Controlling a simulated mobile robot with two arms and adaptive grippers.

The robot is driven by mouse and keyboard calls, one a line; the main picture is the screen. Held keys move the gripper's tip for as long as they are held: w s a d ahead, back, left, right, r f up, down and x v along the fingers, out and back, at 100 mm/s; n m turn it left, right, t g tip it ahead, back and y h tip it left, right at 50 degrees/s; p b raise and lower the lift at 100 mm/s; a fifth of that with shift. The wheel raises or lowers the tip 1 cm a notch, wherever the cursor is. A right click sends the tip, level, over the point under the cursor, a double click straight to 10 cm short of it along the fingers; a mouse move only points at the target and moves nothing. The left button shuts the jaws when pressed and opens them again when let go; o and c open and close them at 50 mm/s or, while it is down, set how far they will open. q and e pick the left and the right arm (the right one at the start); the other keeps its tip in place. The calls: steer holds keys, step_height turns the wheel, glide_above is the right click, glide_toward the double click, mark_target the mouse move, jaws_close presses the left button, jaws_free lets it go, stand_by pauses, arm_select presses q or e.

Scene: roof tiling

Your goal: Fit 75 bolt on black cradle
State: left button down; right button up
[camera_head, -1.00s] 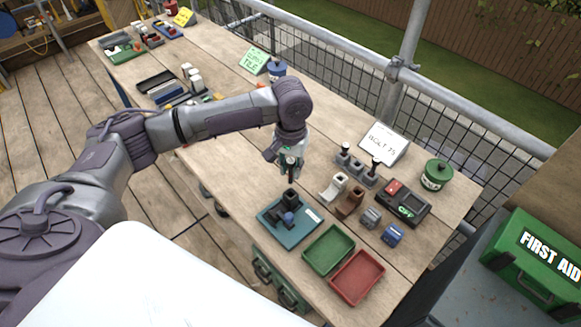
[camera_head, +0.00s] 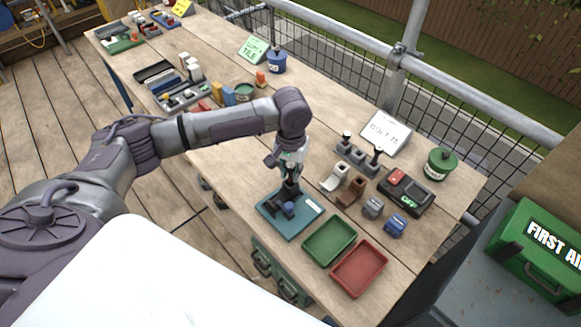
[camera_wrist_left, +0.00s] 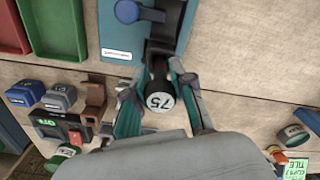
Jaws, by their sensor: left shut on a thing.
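My left gripper (camera_head: 289,178) points down over the teal base plate (camera_head: 308,222) and is shut on the 75 bolt. In the left wrist view, the bolt's round head marked "75" (camera_wrist_left: 160,102) sits between the two fingers (camera_wrist_left: 163,95). The black cradle (camera_wrist_left: 166,30) stands on the teal plate (camera_wrist_left: 115,38), directly beyond the bolt in that view. The bolt's lower end is at the cradle, but the fingers hide whether it is seated. A blue round knob (camera_head: 288,208) is beside the cradle. My right gripper is not in view.
Green (camera_head: 329,239) and red (camera_head: 359,268) trays lie beside the plate. Right of the gripper are a white bracket (camera_head: 336,178), a brown bracket (camera_head: 352,190), grey and blue blocks, a bolt rack (camera_head: 357,156) and a "BOLT 75" sign (camera_head: 385,133). Bare wood lies left of the plate.

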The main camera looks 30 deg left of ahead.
arm_select(q)
steer(key=shift+p, duration=0.7)
stand_by(0.6)
steer(key=shift+s+f+p, duration=0.1)
steer(key=shift+f+p, duration=0.25)
steer(key=shift+f, duration=0.1)
stand_by(0.7)
steer(key=shift+f+p, duration=0.1)
steer(key=shift+p, duration=0.4)
stand_by(0.5)
steer(key=c, duration=0.9)
jaws_free()
step_height(320, 180, up, 7)
steer(key=p, duration=0.8)
steer(key=shift+p, duration=0.4)
